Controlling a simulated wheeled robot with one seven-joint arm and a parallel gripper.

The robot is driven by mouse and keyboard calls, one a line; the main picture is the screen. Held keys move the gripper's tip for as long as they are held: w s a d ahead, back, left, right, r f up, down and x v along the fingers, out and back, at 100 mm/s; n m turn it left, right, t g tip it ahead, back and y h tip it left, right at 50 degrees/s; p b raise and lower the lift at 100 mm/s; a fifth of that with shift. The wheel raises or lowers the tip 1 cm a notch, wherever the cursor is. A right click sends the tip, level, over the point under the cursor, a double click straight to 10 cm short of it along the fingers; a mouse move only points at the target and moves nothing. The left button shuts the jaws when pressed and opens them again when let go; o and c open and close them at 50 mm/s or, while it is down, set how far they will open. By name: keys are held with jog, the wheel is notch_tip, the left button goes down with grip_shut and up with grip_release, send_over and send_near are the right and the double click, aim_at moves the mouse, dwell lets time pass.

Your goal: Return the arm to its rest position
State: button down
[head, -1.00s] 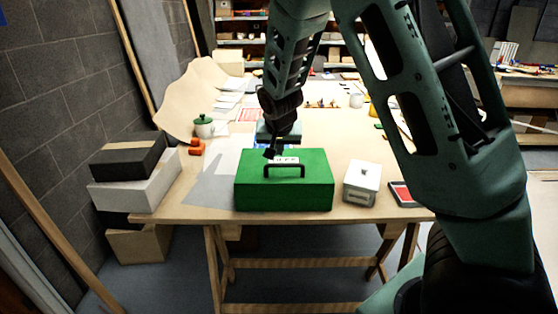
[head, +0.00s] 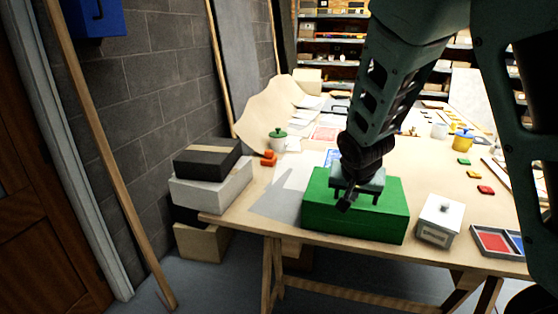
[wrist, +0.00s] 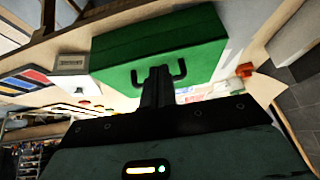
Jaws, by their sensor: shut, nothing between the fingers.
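A white lidded box (head: 440,220) and a tray with red and blue parts (head: 497,241) stand right of the green box on the table. Stacked boxes (head: 207,185) are at the left by the wall.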

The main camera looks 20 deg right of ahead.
jog(key=shift+a, duration=0.1)
jog(key=s+a+r+n+g+y, duration=0.1)
jog(key=s+a+n+g+y, duration=0.1)
jog(key=s+a+n, duration=0.5)
jog(key=s+a+r+n+g+y, duration=0.1)
jog(key=s+a+r+n+g, duration=0.1)
jog(key=s+a+n, duration=0.5)
jog(key=s+a+g, duration=0.1)
jog(key=s+a, duration=0.5)
jog(key=s, duration=0.6)
jog(key=shift+s+a+n+y, duration=0.15)
jog(key=shift+n+y, duration=0.25)
